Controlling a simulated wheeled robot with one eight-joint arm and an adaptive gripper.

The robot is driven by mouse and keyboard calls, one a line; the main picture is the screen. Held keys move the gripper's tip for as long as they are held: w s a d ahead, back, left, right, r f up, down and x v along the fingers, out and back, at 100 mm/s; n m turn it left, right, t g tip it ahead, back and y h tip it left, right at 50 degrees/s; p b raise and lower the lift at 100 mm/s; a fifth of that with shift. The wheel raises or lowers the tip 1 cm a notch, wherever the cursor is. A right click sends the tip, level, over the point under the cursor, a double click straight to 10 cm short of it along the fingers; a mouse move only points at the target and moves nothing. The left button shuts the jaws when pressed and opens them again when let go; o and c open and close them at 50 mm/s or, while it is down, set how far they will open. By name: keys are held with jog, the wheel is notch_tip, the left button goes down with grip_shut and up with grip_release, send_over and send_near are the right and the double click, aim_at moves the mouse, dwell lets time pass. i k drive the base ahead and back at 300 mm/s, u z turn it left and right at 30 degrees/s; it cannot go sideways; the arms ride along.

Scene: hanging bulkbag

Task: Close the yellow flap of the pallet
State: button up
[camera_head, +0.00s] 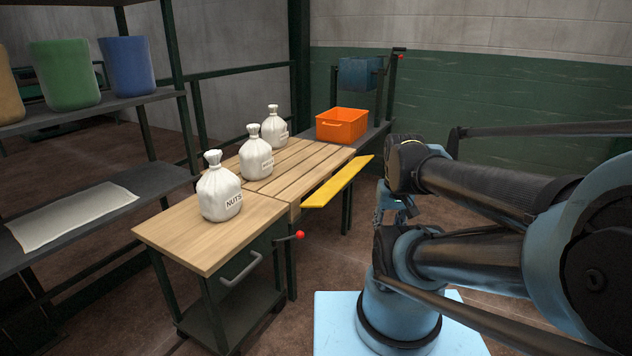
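The yellow flap (338,183) is a long narrow panel along the right side of the slatted wooden pallet top (308,166). It sticks outward from that edge, at a slant and apart from the top along most of its length. My gripper (394,205) seems to be the small blue-grey part beyond my arm, to the right of the flap and apart from it. My arm links hide part of it, and its fingers are too small to read.
Three white sacks, one marked NUTS (219,193), stand along the tabletops. An orange crate (342,125) sits at the far end. Shelves with coloured bins (65,74) stand left.

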aim_at(342, 179)
jog(key=z, duration=1.2)
jog(key=i, duration=3)
jog(key=u, duration=3.15)
